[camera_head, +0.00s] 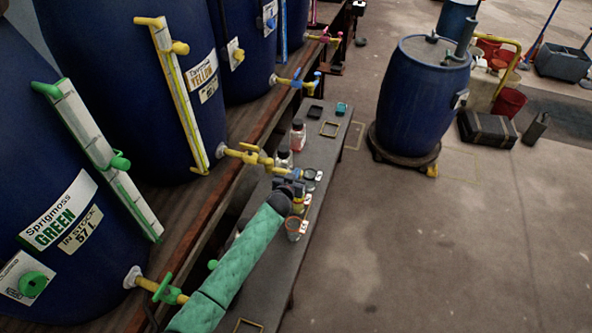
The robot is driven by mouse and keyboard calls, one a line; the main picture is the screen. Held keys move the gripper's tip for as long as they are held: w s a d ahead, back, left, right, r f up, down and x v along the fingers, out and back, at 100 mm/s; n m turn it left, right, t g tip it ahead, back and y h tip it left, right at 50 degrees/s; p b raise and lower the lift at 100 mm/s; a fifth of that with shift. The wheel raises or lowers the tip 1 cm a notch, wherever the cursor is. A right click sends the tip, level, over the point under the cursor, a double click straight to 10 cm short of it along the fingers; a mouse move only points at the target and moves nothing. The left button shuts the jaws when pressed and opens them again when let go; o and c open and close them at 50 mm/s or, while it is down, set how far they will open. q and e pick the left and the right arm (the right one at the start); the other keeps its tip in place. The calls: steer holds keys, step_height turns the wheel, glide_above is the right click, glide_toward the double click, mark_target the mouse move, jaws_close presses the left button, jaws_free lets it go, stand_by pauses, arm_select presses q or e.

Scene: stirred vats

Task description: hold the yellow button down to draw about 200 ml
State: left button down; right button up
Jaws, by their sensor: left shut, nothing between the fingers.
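The blue vat (165,80) labelled YELLOW stands at upper left with a yellow gauge (178,95). A round yellow button-like knob (238,56) sits on a white plate to the right of this gauge; I cannot tell if it is the task's button. A yellow tap (250,155) leads out over the grey bench. My left arm, in a green sleeve, comes up from the bottom. My right gripper is out of view.
The green vat (45,170) and its tap (160,290) stand at left. Jars (298,136) and square frames (330,129) line the bench (318,155). A blue drum (415,105) on a dolly stands right of it. The floor at lower right is clear.

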arm_select(q)
steer(key=shift+s+f, duration=0.3)
steer(key=shift+f, duration=0.35)
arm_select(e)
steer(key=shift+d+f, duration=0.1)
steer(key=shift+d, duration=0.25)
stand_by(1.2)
arm_select(q)
step_height(320, 180, up, 5)
steer(key=p, duration=0.3)
steer(key=p+v, duration=0.5)
steer(key=v, duration=0.4)
steer(key=shift+s+a+r, duration=0.15)
steer(key=shift+s+r, duration=0.05)
steer(key=shift+r, duration=0.05)
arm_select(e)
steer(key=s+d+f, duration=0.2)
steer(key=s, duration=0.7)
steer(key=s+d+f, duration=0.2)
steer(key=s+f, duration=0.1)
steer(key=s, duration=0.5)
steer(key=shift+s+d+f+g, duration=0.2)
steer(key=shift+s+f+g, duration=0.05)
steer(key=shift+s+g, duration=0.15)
